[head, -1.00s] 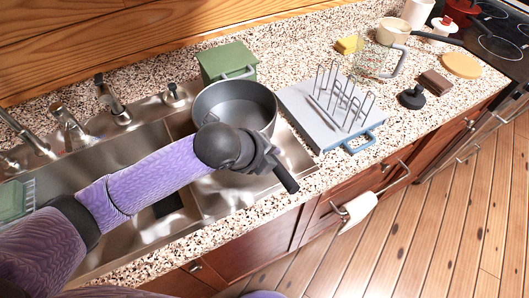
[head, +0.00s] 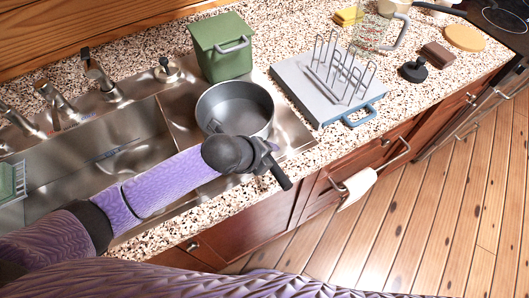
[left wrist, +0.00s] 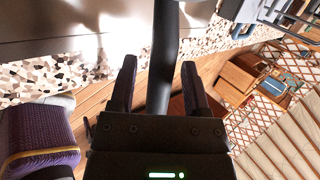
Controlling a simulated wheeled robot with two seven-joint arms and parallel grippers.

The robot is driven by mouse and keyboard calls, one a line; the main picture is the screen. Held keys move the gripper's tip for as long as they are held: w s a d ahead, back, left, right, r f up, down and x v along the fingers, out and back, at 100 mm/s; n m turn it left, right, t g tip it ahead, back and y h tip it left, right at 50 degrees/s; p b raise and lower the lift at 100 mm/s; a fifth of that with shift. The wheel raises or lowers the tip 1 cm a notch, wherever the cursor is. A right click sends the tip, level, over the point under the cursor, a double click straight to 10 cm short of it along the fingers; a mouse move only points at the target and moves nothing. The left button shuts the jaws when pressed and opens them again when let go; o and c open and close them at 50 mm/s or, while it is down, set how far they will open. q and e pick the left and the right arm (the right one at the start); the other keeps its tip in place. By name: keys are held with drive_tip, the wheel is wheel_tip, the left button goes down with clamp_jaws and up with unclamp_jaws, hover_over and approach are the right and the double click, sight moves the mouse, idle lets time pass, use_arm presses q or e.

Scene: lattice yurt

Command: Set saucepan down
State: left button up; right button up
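The grey saucepan (head: 235,104) is upright and empty over the right part of the steel sink (head: 285,132). Whether its base touches the metal is hidden. Its black handle (head: 281,178) points toward the counter's front edge. My left gripper (head: 268,163) is at the handle. In the left wrist view, the handle (left wrist: 162,60) runs between the two fingers of my left gripper (left wrist: 158,85). A gap shows between the left finger and the handle, so the fingers look open around it. My right gripper is out of view.
A green lidded bin (head: 222,48) stands behind the saucepan. A grey board (head: 292,75) with a wire rack (head: 340,68) is to its right. A black knobbed object (head: 414,69) and a brown block (head: 437,54) lie farther right. A faucet (head: 97,72) stands at left.

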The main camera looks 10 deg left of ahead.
use_arm(q)
drive_tip(key=shift+o, duration=0.2)
drive_tip(key=shift+r, duration=0.15)
drive_tip(key=p+v, duration=0.3)
drive_tip(key=v, duration=0.9)
drive_tip(key=shift+p, duration=0.35)
drive_tip(key=shift+w, duration=0.1)
